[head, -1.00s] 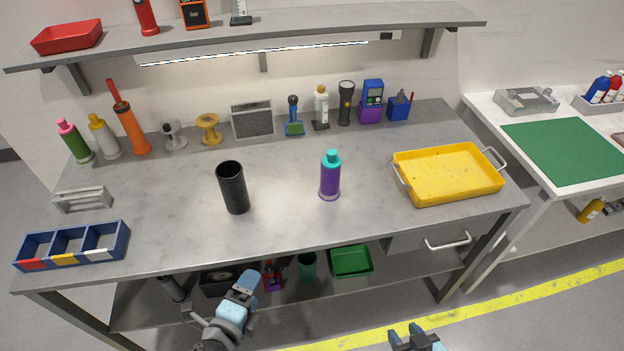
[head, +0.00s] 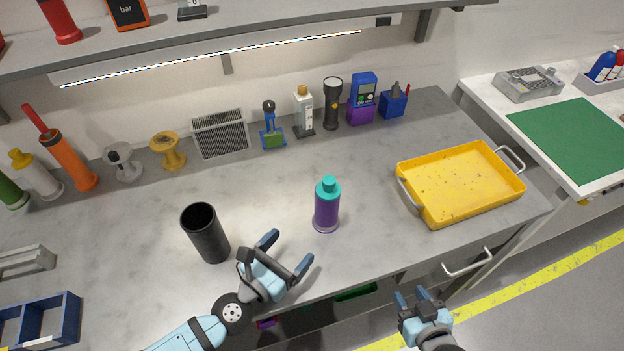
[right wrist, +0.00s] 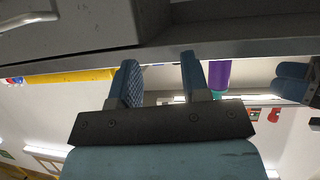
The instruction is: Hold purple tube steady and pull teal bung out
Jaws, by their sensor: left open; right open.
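The purple tube (head: 326,213) stands upright on the grey bench, with the teal bung (head: 328,187) seated in its top. My left gripper (head: 289,250) is open and empty at the bench's front, to the left of the tube and nearer me, apart from it. My right gripper (head: 411,297) is open and empty in front of the bench's front edge, to the right of the tube and nearer me. In the right wrist view its two fingers (right wrist: 162,85) stand apart with nothing between them. A purple piece (right wrist: 219,75), likely the tube, shows beyond them.
A black open cylinder (head: 206,235) stands left of the tube, close to my left gripper. A yellow tray (head: 433,216) lies to the right. Several items line the back, including a black torch (head: 332,105). The bench around the tube is clear.

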